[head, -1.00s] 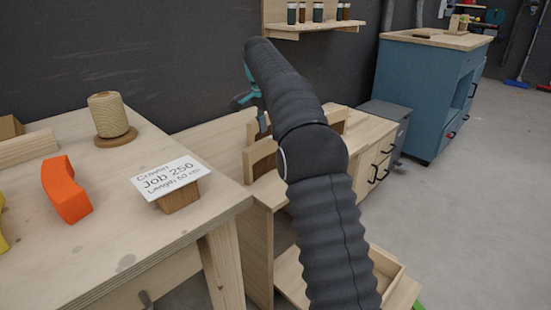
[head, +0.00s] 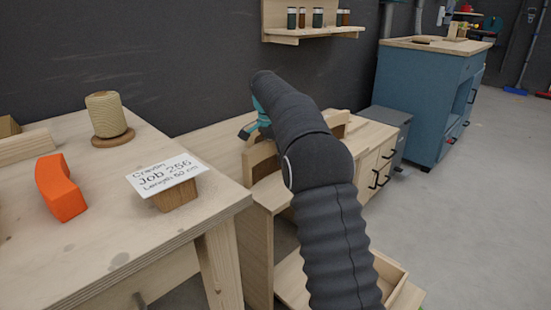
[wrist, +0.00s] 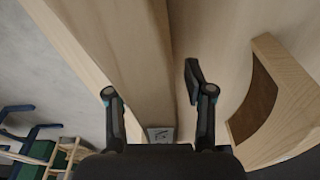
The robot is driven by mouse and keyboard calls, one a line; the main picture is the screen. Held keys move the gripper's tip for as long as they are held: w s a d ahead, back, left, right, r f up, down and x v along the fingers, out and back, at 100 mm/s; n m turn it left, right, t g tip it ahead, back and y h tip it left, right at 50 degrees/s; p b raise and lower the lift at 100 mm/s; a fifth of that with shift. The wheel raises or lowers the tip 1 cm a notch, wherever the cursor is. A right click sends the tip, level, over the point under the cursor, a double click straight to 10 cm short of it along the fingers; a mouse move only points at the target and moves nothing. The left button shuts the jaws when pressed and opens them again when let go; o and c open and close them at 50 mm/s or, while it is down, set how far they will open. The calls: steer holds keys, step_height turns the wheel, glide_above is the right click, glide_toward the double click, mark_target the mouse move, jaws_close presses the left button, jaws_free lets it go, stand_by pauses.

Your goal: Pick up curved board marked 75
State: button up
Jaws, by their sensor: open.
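My gripper (head: 256,125) shows teal in the head view, just above a curved pale wooden board (head: 262,161) on the low wooden bench; my arm hides part of this area. In the wrist view my gripper (wrist: 150,82) has its two fingers apart. Between them runs a pale wooden piece with a small grey label (wrist: 160,134), too small to read. A curved board with a brown inner face (wrist: 280,105) lies right of the fingers, apart from them. Another curved board (head: 338,124) shows beyond my arm in the head view. I cannot tell which is marked 75.
The near table (head: 108,240) holds an orange curved block (head: 60,188), a twine spool (head: 105,115) and a Job card (head: 165,176) on a wooden block. A shelf (head: 312,33) with jars hangs on the dark wall.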

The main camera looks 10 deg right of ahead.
jaws_close()
steer(key=shift+r, duration=0.1)
